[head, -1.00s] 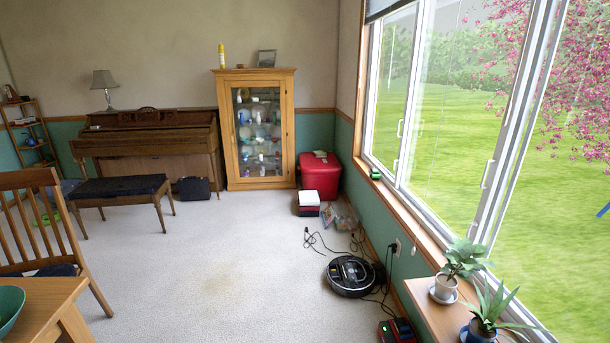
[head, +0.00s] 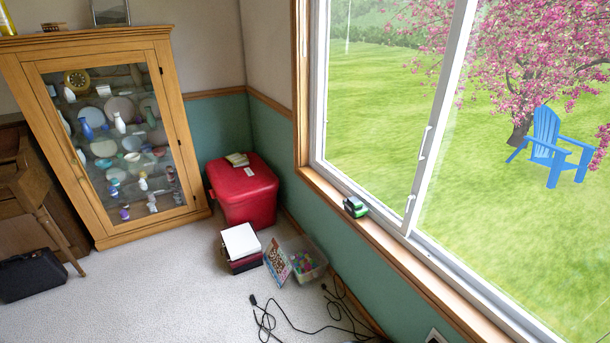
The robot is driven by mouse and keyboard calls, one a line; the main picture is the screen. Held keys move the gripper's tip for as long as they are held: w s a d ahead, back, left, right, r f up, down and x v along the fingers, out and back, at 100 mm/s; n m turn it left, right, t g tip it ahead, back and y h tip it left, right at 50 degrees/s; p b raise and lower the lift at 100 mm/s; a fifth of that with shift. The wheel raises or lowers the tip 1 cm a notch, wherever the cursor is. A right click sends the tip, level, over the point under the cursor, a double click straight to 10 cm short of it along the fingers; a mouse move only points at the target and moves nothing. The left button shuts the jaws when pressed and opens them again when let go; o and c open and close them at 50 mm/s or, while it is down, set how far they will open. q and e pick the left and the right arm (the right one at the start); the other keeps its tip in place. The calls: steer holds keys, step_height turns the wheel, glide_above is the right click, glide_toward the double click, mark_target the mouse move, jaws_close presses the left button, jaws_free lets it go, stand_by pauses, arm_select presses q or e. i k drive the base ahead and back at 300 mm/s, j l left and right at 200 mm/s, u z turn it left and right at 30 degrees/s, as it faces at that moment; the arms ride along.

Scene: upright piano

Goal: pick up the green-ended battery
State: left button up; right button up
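A small black block with a green end, which looks like the green-ended battery (head: 355,207), sits on the wooden window sill (head: 385,231) at the middle right. It stands near the window's lower frame, above the teal wall panel. Neither of my grippers is in the head view, so I cannot see whether they hold anything.
A glass-door cabinet (head: 174,60) stands at the left. A red storage box (head: 243,195) fills the corner, with a white-topped stack (head: 241,241) and a clear bin (head: 305,262) in front. Black cables (head: 300,328) lie on the carpet by the wall.

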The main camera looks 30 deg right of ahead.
mark_target(353, 206)
steer(key=i+z, duration=0.15)
steer(key=i, duration=0.4)
steer(key=i+j+z, duration=0.15)
steer(key=i, duration=0.4)
steer(key=i+j+z, duration=0.15)
steer(key=i, duration=0.4)
steer(key=i+j+z, duration=0.15)
steer(key=i+j, duration=0.2)
steer(key=i, duration=0.2)
steer(key=i+j+z, duration=0.15)
steer(key=i+j, duration=0.15)
steer(key=i, duration=0.25)
